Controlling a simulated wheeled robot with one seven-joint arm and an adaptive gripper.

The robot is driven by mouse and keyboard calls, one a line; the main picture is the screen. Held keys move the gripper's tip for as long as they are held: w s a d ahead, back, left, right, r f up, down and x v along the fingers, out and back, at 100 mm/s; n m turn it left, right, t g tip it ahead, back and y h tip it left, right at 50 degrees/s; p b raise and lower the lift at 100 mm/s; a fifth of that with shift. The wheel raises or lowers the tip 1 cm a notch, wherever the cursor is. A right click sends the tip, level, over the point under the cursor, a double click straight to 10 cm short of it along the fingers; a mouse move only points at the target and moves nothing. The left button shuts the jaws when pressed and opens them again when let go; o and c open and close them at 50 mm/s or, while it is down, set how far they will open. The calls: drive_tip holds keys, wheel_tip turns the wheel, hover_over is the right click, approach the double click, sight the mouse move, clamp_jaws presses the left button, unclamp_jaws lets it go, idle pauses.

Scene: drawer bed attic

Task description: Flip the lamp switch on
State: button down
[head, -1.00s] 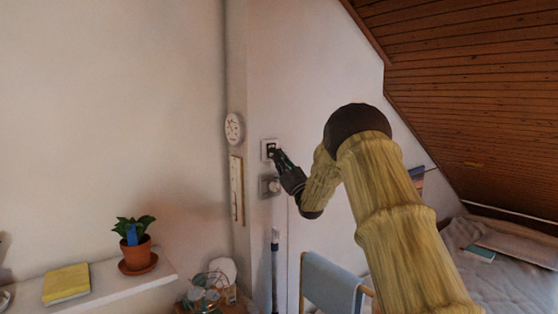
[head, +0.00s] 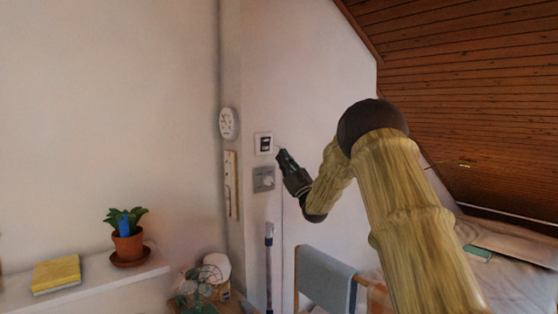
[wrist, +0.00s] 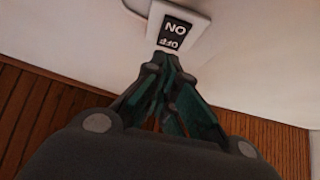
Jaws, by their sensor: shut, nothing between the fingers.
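The lamp switch (head: 264,143) is a white wall plate with a dark rocker, on the white wall left of my gripper in the head view. In the wrist view the switch (wrist: 174,32) shows the words ON and OFF, upside down, on its dark face. My gripper (head: 280,152) is shut and empty, its tips just right of the plate. In the wrist view my gripper (wrist: 163,58) has its tips together just below the OFF end of the rocker. I cannot tell whether they touch it or which way the rocker is tipped.
A grey wall fitting (head: 263,179) sits just below the switch. A round white device (head: 228,123) and a long narrow panel (head: 231,185) are on the wall to the left. A potted plant (head: 127,240) stands on a white shelf. A chair (head: 326,279) stands below my arm.

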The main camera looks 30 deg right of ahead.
drive_tip(key=s+f+b, duration=0.3)
drive_tip(key=s+f, duration=0.1)
drive_tip(key=f, duration=0.3)
drive_tip(key=shift+s+r, duration=0.1)
drive_tip(key=shift+s, duration=0.1)
drive_tip(key=shift+a, duration=0.1)
